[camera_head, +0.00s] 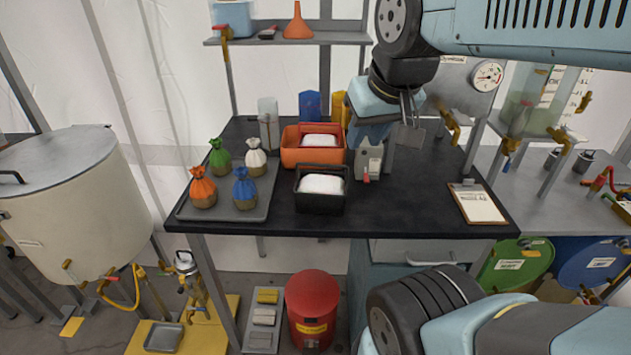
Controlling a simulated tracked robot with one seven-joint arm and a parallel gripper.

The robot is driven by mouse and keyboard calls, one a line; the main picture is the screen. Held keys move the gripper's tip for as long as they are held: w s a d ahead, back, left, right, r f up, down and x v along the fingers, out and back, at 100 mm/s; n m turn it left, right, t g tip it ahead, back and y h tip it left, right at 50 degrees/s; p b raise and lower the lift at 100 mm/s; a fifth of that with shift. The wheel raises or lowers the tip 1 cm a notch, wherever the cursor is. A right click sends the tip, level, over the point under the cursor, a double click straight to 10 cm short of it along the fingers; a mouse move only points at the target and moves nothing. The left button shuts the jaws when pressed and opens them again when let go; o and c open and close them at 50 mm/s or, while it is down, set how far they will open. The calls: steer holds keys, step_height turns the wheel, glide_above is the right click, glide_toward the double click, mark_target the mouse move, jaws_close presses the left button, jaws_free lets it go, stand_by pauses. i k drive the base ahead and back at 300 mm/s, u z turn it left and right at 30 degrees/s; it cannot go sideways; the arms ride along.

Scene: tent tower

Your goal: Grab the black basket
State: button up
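The black basket (320,203) stands upright near the front middle of the black table. It holds a white, powdery-looking or wrapped load. An orange basket (290,157) with a similar white load stands right behind it. My gripper (396,135) hangs above the table, behind and to the right of the black basket, and is clear of it. The gripper is seen partly from the side, with its fingers small and overlapping, so I cannot tell whether it is open or shut. Nothing held shows in it.
A grey tray (255,212) with several tied colored sacks lies left of the basket. A grey box-like device (368,158) stands to its right, near my gripper. A clipboard (478,205) lies at the table's right edge. The tabletop between basket and clipboard is clear.

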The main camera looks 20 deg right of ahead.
mark_target(318, 192)
steer(key=z, duration=0.95)
steer(key=k, duration=1)
steer(key=u, duration=1.35)
steer(key=i, duration=1)
